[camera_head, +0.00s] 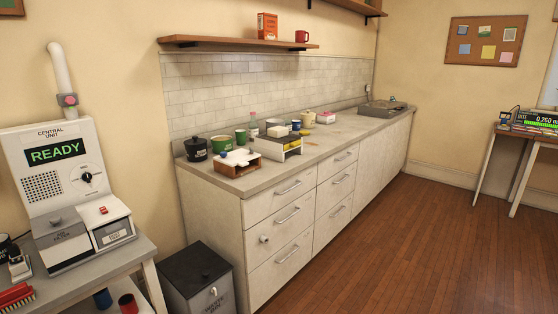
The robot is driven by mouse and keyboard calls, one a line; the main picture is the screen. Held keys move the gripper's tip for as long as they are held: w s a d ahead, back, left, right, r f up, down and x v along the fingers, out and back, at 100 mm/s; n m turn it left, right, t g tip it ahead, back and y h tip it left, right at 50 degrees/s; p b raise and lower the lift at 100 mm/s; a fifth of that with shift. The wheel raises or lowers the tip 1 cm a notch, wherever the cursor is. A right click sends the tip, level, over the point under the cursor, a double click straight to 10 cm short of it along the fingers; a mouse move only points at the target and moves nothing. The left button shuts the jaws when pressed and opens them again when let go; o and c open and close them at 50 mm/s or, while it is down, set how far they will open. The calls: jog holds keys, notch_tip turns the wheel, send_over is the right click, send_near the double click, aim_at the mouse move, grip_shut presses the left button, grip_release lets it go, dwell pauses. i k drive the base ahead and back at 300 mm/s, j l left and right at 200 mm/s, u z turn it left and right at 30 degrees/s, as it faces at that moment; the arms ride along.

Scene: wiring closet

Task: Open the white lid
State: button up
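I cannot tell for certain which part is the white lid. On the central unit (52,178) at the left, a pale whitish cover (100,212) with a small red piece on top sits at the front right and looks closed. Beside it is a grey air filter cover (56,224) with a dark knob, also down. On the counter, a small pale lidded pot (308,118) stands among other items and looks closed. My gripper is not in view.
The counter (300,151) holds a dark pot (196,148), mugs and a bottle (254,127). A dark-lidded waste bin (199,284) stands between counter and unit table. A red brush (15,297) lies at the lower left. The wooden floor (400,240) at the right is clear.

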aim_at(241, 157)
jog(key=i+l, duration=0.15)
jog(key=i, duration=0.3)
jog(key=i+l, duration=0.1)
jog(key=i, duration=0.35)
